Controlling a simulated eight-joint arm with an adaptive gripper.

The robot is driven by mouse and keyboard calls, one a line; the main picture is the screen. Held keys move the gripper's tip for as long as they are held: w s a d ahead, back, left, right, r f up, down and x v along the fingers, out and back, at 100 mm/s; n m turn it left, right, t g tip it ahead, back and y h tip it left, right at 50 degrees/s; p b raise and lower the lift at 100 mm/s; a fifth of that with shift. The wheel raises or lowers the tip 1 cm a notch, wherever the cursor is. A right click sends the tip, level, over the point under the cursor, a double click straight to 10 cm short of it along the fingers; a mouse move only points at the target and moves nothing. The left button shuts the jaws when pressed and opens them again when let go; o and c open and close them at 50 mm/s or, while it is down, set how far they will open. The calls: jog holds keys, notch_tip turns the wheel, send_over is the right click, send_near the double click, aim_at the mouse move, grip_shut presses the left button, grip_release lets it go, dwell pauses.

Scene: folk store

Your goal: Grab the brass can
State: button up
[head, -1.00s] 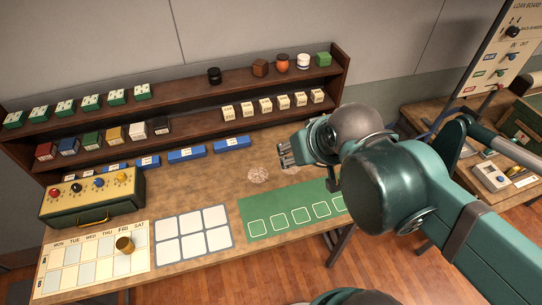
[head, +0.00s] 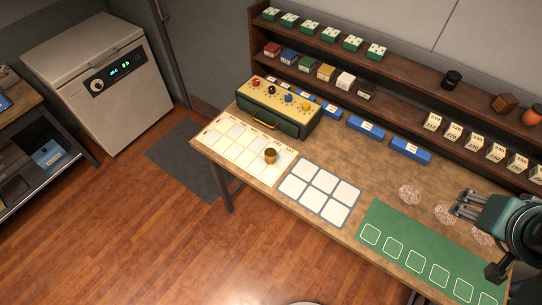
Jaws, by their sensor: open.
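The brass can (head: 271,155) is a small gold cylinder standing upright on the weekday calendar mat (head: 232,150), near its right end, on the wooden table. My gripper (head: 463,205) is at the right of the head view, over the table near the back edge of the green mat. Its fingers point left, toward the can's side of the table, and it is open and empty. A wide stretch of table lies between it and the can.
A white grid mat (head: 320,193) lies right of the can, then a green mat (head: 420,252). A green box with coloured knobs (head: 281,107) stands behind the calendar. Blue bins (head: 366,127) and a loaded shelf (head: 390,78) line the back. Floor is clear in front.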

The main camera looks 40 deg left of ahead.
jog(key=shift+o, duration=0.4)
jog(key=shift+a, duration=0.1)
dwell(0.3)
jog(key=w+a+f+n+g+y+b, duration=0.15)
jog(key=w+a+n, duration=0.35)
jog(key=w+a, duration=0.6)
jog(key=n+g+h+b, duration=0.2)
jog(key=n+g+b, duration=0.4)
jog(key=n, duration=0.6)
send_over(270, 152)
jog(key=shift+y, duration=0.25)
jog(key=f, duration=2.9)
jog(key=shift+w+d, duration=0.25)
jog(key=shift+s+a+f, duration=0.15)
jog(key=shift+a, duration=0.05)
